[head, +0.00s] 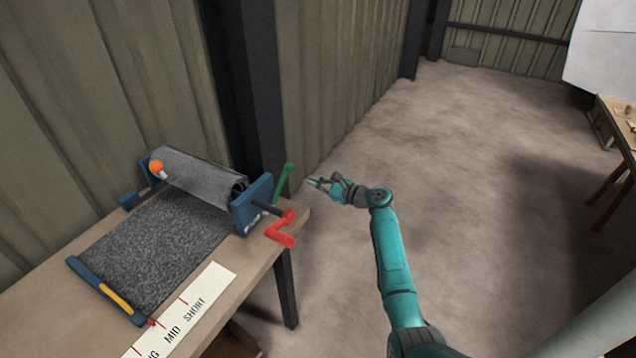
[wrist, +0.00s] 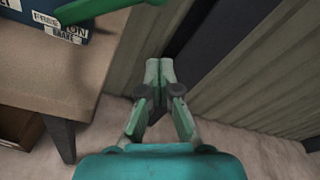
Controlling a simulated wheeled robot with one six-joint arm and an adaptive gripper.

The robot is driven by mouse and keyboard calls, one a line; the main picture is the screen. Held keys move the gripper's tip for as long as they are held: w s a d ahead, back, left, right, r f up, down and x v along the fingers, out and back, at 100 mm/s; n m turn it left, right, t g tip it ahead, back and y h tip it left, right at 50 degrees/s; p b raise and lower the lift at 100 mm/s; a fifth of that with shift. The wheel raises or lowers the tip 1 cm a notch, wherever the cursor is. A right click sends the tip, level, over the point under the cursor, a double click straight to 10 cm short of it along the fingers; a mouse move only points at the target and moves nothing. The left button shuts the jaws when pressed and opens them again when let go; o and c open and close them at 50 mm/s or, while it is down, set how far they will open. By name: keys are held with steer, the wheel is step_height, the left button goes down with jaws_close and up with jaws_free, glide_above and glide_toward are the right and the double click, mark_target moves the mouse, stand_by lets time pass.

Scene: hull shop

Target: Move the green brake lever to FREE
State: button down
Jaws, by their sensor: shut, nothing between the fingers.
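The green brake lever (head: 284,182) stands on the right end of the blue roller stand (head: 252,205), tilted up and to the right. In the wrist view the lever (wrist: 112,8) crosses the top left, over a blue face (wrist: 28,32) with labels reading FREE, ON and BRAKE. Its root lies close above the labels, so I cannot tell which mark it points to. My gripper (head: 314,182) is to the right of the lever, apart from it, beyond the bench end. In the wrist view my gripper (wrist: 160,72) has its fingertips together, empty, below and right of the lever.
A red crank (head: 281,232) juts from the stand just below the lever. The bench (head: 50,310) carries a grey roll (head: 200,180) with an orange knob (head: 157,166) and a LONG/MID/SHORT scale strip (head: 190,305). A dark post (head: 252,90) stands behind. Floor right is open.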

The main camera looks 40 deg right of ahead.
mark_target(283, 183)
steer(key=w+a+r, duration=0.2)
steer(key=w+a, duration=0.1)
steer(key=w, duration=0.1)
steer(key=shift+w+a+r, duration=0.15)
steer(key=shift+w+r, duration=0.15)
steer(key=shift+w, duration=0.1)
stand_by(0.4)
steer(key=shift+r, duration=0.1)
